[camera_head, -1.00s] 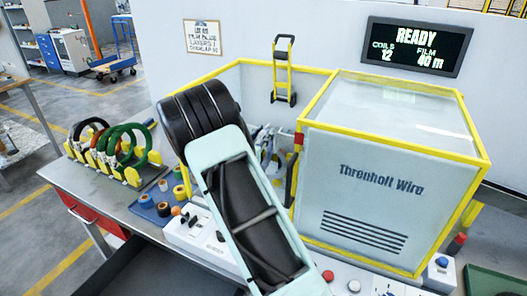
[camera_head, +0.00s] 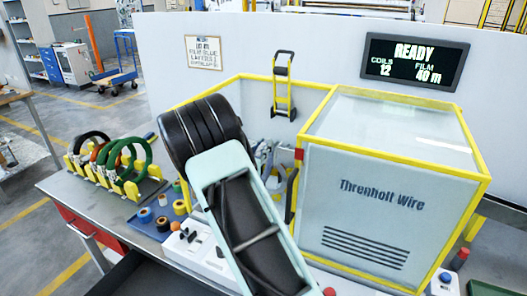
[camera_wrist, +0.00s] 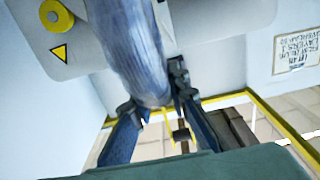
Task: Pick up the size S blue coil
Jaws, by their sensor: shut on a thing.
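A blue coil (camera_wrist: 132,45) fills the upper middle of the wrist view, seen as a thick wrapped band. My gripper (camera_wrist: 163,104) is shut on its lower part, with a dark finger on each side. The rest of the coil runs out of the top of the picture. No size mark is readable on it. In the head view my arm covers the gripper, and I cannot make out the coil there.
A rack (camera_head: 150,184) of black, orange and green coils stands at the left of the bench. A yellow-framed machine box (camera_head: 380,200) stands right of my arm. The wrist view shows a pale panel with a yellow disc (camera_wrist: 57,16) close behind the coil.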

